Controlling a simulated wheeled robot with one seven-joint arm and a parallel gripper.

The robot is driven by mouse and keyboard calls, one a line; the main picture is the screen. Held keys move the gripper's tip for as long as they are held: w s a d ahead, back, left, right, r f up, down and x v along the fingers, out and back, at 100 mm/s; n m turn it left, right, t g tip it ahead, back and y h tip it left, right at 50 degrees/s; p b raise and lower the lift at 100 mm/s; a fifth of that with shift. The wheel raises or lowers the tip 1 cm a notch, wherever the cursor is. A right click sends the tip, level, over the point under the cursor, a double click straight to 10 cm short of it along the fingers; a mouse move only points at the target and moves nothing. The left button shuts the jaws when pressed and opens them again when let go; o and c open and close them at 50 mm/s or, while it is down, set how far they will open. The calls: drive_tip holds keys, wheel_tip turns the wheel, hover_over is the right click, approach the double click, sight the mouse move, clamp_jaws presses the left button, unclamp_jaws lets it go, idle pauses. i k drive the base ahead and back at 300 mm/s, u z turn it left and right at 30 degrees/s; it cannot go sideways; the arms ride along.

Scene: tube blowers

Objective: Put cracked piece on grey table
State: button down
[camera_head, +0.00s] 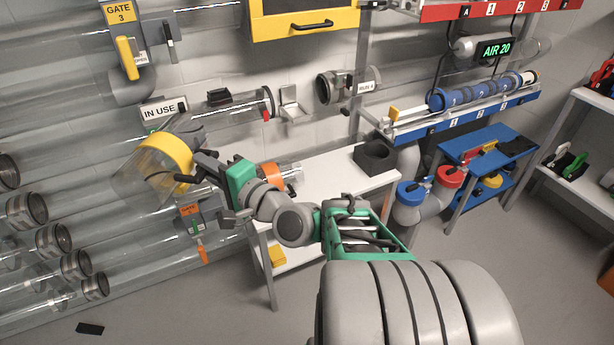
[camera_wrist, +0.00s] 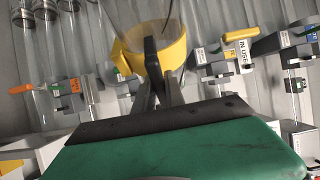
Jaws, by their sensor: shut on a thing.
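A short clear tube piece with a wide yellow band (camera_head: 168,153) is held up at the left, by the wall of tubes. I cannot make out a crack in it. My gripper (camera_head: 190,170) is shut on the yellow band; in the wrist view the fingers (camera_wrist: 151,52) are closed at the band (camera_wrist: 174,49). A pale grey-white table (camera_head: 332,177) stands to the right of my gripper, behind my arm. A dark grey block (camera_head: 375,157) sits on its right part, and an orange-ringed clear tube (camera_head: 272,176) is at its left part, partly hidden by my arm.
Clear tubes run along the wall at left, with an IN USE sign (camera_head: 163,109) and an orange-handled gate (camera_head: 197,235) near the held piece. A blue table (camera_head: 485,145) and blue- and red-capped pipes (camera_head: 425,195) stand right of the pale table, whose middle looks clear.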

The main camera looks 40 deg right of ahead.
sight(334, 178)
drive_tip(key=u, duration=1.95)
drive_tip(key=k, duration=0.95)
drive_tip(key=z, duration=1.2)
drive_tip(key=i, duration=0.5)
drive_tip(key=z, duration=0.05)
